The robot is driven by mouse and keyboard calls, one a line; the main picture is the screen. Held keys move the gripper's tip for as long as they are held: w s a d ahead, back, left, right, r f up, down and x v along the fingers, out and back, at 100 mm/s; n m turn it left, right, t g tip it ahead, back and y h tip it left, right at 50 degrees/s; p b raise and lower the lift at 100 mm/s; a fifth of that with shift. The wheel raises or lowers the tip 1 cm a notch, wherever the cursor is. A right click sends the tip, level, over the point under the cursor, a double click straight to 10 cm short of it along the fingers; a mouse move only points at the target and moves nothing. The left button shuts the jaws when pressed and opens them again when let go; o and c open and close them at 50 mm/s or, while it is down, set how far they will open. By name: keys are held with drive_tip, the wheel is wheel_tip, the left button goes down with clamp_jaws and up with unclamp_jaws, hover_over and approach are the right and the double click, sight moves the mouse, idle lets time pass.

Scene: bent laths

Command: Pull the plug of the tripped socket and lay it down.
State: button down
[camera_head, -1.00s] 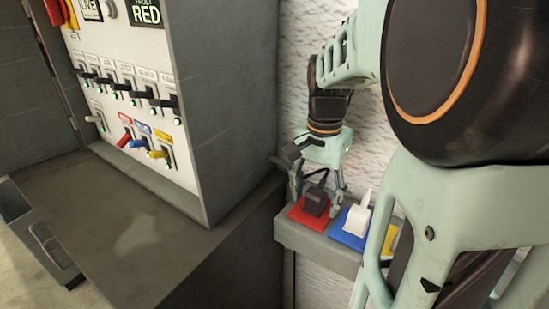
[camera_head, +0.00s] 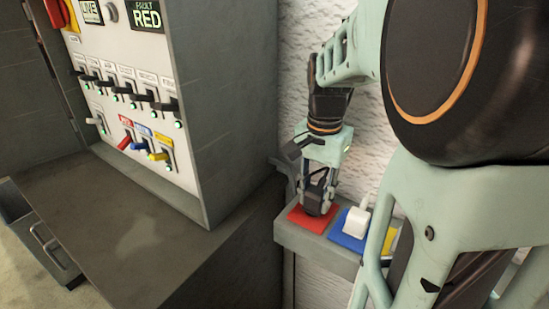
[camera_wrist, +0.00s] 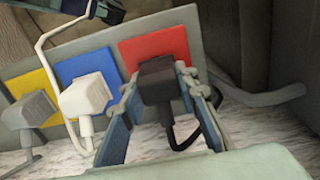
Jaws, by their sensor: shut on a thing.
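The black plug (camera_head: 313,201) stands at the red socket plate (camera_head: 298,218) on the grey ledge. It also shows in the wrist view (camera_wrist: 157,78), with its black cord looping below it. My gripper (camera_head: 318,205) is shut on the black plug, one finger on each side, as the wrist view (camera_wrist: 163,95) shows. Whether its pins are still in the socket is hidden. The white plug (camera_head: 357,219) sits on the blue plate (camera_head: 347,242). A sign on the cabinet reading "FAULT RED" (camera_head: 146,15) is lit.
The yellow plate (camera_head: 389,241) lies right of the blue one, with a grey plug (camera_wrist: 30,110) in the wrist view. The cabinet (camera_head: 235,100) with its levers stands left. The bench top (camera_head: 120,215) is clear. The white wall is close behind my gripper.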

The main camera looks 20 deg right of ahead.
sight(317, 190)
drive_tip(key=shift+r+p, duration=1.95)
drive_tip(key=shift+r, duration=0.6)
